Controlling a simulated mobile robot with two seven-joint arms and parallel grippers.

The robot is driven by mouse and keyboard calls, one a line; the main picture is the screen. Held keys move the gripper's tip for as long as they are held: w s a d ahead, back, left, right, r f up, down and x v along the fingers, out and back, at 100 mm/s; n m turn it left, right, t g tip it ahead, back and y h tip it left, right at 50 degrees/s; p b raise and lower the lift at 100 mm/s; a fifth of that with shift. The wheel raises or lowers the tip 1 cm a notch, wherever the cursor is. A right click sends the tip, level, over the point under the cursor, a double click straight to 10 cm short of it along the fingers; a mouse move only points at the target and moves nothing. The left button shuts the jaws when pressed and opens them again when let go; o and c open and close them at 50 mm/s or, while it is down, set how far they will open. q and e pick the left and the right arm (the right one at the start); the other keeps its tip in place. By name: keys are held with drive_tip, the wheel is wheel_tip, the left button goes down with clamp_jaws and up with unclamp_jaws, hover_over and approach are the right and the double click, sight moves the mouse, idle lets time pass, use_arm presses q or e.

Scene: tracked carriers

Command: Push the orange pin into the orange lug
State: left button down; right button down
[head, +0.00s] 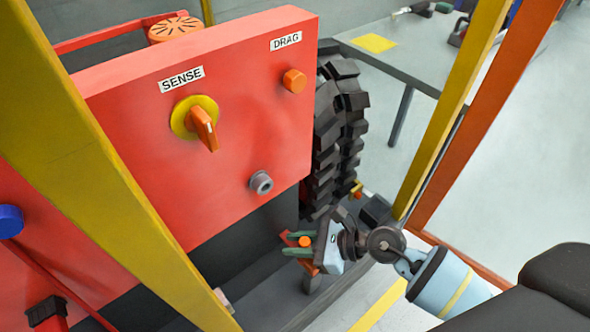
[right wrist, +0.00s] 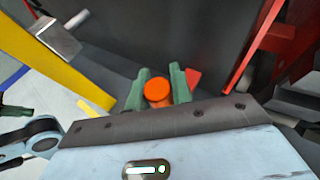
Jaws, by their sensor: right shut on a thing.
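My right gripper (head: 298,245) is low in front of the red machine, beside the black track. Its green fingers are shut on the orange pin (head: 305,241), whose round head shows between them. In the right wrist view the pin's round orange head (right wrist: 157,89) sits between the two green fingers (right wrist: 159,92). A red-orange piece (head: 309,269) shows just below the fingers; I cannot tell whether it is the orange lug. The pin's far end is hidden, so I cannot tell whether it touches a lug.
The red panel (head: 240,100) carries a yellow-and-orange SENSE knob (head: 203,130), an orange DRAG button (head: 294,80) and a grey socket (head: 261,182). The black track (head: 338,130) stands close behind my gripper. Yellow posts (head: 455,105) rise on both sides. A grey table (head: 400,65) stands behind.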

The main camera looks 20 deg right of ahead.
drive_tip(key=shift+f+b, duration=0.45)
drive_tip(key=shift+f, duration=0.15)
drive_tip(key=shift+f+b, duration=0.4)
drive_tip(key=shift+f, duration=0.15)
idle(0.8)
idle(0.6)
drive_tip(key=shift+f, duration=0.35)
drive_tip(key=c, duration=1.1)
unclamp_jaws()
drive_tip(key=shift+c, duration=0.2)
